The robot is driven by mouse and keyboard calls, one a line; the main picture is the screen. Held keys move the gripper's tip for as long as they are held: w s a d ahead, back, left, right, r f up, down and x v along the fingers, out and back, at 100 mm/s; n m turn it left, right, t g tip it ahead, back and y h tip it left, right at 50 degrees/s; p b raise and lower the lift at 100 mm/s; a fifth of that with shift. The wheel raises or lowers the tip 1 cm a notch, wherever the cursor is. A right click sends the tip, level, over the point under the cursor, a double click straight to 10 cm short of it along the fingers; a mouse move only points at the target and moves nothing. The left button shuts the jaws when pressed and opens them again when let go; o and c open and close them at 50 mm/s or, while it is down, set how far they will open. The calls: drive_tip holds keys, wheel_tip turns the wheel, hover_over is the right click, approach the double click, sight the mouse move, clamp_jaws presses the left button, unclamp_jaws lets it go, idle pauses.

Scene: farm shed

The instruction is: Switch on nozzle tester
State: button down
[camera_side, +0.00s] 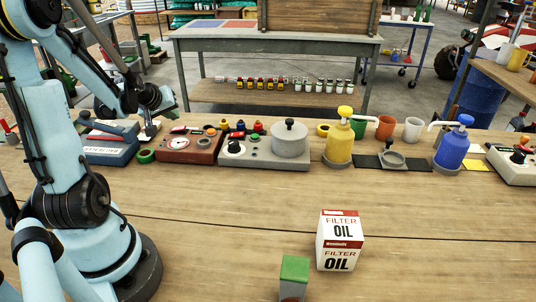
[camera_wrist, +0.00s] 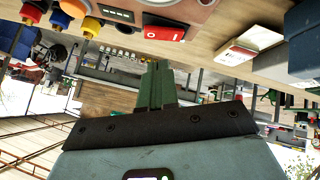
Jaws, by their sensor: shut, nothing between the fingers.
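The nozzle tester appears to be the red-brown box with a round gauge (camera_side: 178,143) on the bench in the side view. In the wrist view, which is upside down, part of a red-brown panel (camera_wrist: 190,10) shows at the top, with a red rocker switch (camera_wrist: 163,33) and a dark strip beside it. I cannot tell which way the rocker is tipped. My gripper (camera_side: 168,103) is above and behind the box in the side view. Its green fingers (camera_wrist: 157,82) are together, empty and apart from the switch in the wrist view.
A blue box (camera_side: 108,143) stands left of the tester, with a green ring between. A grey unit with a pot (camera_side: 265,148) stands close on the right. Yellow (camera_side: 340,140) and blue (camera_side: 452,147) pump bottles are further right.

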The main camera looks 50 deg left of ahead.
drive_tip(key=shift+w+d+r, duration=0.15)
drive_tip(key=shift+d+r, duration=0.05)
drive_tip(key=shift+r, duration=0.85)
drive_tip(key=shift+w+d+r, duration=0.15)
drive_tip(key=shift+r, duration=0.9)
drive_tip(key=w+d+r+m+h, duration=0.1)
drive_tip(key=w+d+m, duration=0.15)
drive_tip(key=d, duration=0.55)
drive_tip(key=w+d+r+m+h, duration=0.1)
drive_tip(key=w+d+m, duration=0.15)
drive_tip(key=d, duration=0.55)
drive_tip(key=s+d+m+h, duration=0.3)
drive_tip(key=d+m, duration=0.5)
drive_tip(key=d, duration=0.9)
drive_tip(key=shift+s+d+f, duration=0.25)
drive_tip(key=shift+s, duration=0.45)
